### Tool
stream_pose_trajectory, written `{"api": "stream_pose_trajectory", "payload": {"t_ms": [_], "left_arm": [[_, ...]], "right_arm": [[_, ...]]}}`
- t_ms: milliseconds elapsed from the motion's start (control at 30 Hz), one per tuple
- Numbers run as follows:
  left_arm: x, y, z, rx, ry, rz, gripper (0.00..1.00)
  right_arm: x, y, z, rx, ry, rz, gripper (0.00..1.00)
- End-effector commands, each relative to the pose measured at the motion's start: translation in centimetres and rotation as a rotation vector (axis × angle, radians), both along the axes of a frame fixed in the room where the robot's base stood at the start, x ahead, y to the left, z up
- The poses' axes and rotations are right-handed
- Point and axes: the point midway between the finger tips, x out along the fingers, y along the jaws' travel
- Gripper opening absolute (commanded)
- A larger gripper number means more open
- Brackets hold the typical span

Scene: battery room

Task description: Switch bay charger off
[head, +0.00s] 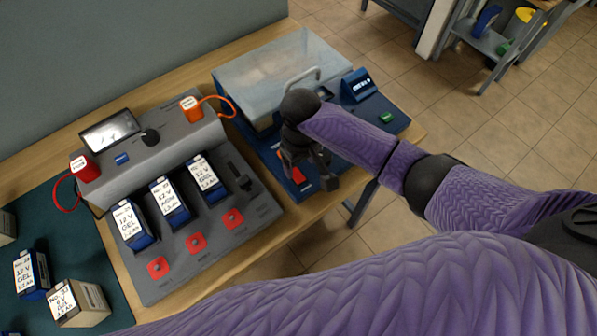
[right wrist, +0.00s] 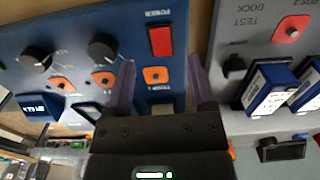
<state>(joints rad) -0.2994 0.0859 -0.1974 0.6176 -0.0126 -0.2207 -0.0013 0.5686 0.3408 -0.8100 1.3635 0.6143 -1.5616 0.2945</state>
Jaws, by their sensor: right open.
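A blue charger unit (head: 393,115) with a clear lid (head: 265,72) stands at the right end of the bench. Its red switch, labelled POWER (right wrist: 161,41), shows in the right wrist view, above an orange button (right wrist: 155,75); the red also shows in the head view (head: 299,175), partly behind my gripper. I cannot tell which way the switch is set. My right gripper (head: 314,178) is open and empty over the front of this unit. In the right wrist view its fingers (right wrist: 161,75) are spread, with the switch just beyond the tips. My left gripper is not in view.
A grey test dock (head: 262,212) with several red buttons holds three batteries (head: 170,202) to the left of the blue unit. Red (head: 84,167) and orange (head: 192,108) clamps with cables sit on it. Loose batteries lie on a green mat (head: 88,236).

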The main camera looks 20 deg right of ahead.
Motion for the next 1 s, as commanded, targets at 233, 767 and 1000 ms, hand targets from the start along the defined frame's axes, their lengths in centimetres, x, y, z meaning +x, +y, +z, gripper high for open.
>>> {"api": "stream_pose_trajectory", "payload": {"t_ms": [233,767,1000], "left_arm": [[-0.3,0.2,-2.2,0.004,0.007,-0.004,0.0],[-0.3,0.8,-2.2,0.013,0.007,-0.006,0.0],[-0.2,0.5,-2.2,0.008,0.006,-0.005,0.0]], "right_arm": [[0.0,0.0,-4.9,0.0,0.0,0.0,0.71],[0.0,0.0,-5.3,0.001,-0.003,0.0,0.26],[0.0,0.0,-5.3,0.001,-0.003,0.0,0.0]]}}
